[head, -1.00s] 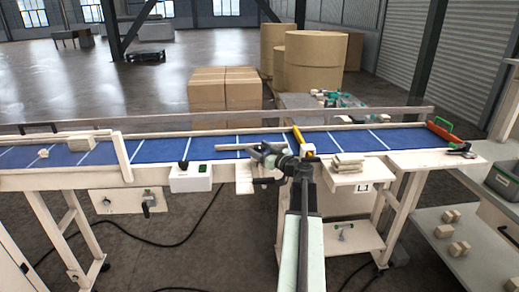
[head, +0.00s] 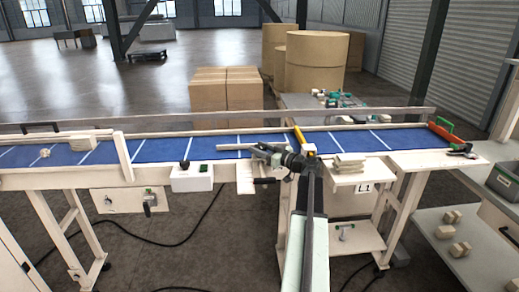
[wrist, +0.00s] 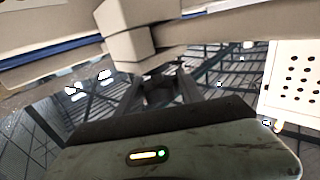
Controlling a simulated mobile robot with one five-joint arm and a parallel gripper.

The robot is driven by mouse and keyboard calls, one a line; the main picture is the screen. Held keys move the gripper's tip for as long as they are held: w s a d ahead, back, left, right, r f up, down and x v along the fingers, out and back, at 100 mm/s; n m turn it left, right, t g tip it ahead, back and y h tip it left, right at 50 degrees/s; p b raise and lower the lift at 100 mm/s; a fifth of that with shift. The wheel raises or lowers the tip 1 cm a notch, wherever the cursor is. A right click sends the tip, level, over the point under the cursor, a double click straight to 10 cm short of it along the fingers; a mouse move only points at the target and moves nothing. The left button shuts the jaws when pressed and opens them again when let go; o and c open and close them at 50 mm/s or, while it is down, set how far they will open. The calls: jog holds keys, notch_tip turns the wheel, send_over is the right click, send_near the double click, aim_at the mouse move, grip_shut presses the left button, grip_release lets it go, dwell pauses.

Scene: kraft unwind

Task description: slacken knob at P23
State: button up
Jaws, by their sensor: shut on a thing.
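My gripper (head: 264,153) is at the front edge of the blue conveyor, left of the yellow bar. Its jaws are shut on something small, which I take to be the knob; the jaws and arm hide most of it. No P23 label is readable. In the wrist view, my gripper's dark fingers (wrist: 165,92) reach toward a beige block (wrist: 127,38) on the machine frame. A beige bracket (head: 244,181) with a black handle (head: 266,181) sits just below my gripper.
The blue belt (head: 215,148) runs across the view between beige rails. A white box with a black knob (head: 185,164) is to the left. Beige blocks (head: 348,162) lie right of my arm. A yellow bar (head: 299,136) crosses the belt. Cartons (head: 225,90) stand behind.

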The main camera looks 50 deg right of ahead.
aim_at(259, 146)
jog(key=n+y, duration=0.1)
jog(key=y, duration=0.1)
jog(key=n+g+y, duration=0.1)
jog(key=n+y, duration=0.1)
jog(key=y, duration=0.1)
jog(key=shift+d+n, duration=0.1)
jog(key=shift+n, duration=0.2)
jog(key=shift+f+n+g+y, duration=0.1)
jog(key=shift+n+g+y, duration=0.7)
jog(key=shift+y, duration=0.5)
jog(key=shift+s+a+y, duration=0.1)
jog(key=shift+a+y, duration=0.15)
jog(key=shift+y, duration=0.05)
jog(key=o, duration=1.4)
notch_tip(259, 146, up, 4)
jog(key=p, duration=0.3)
jog(key=shift+f+p, duration=0.2)
jog(key=shift+p, duration=0.1)
jog(key=s+a, duration=0.3)
jog(key=s, duration=0.1)
jog(key=s+a+r+p, duration=0.1)
jog(key=s+a, duration=0.2)
jog(key=s, duration=0.1)
jog(key=s+a, duration=0.4)
jog(key=shift+s+a+r, duration=0.1)
jog(key=shift+s+r, duration=0.05)
jog(key=shift+r, duration=0.05)
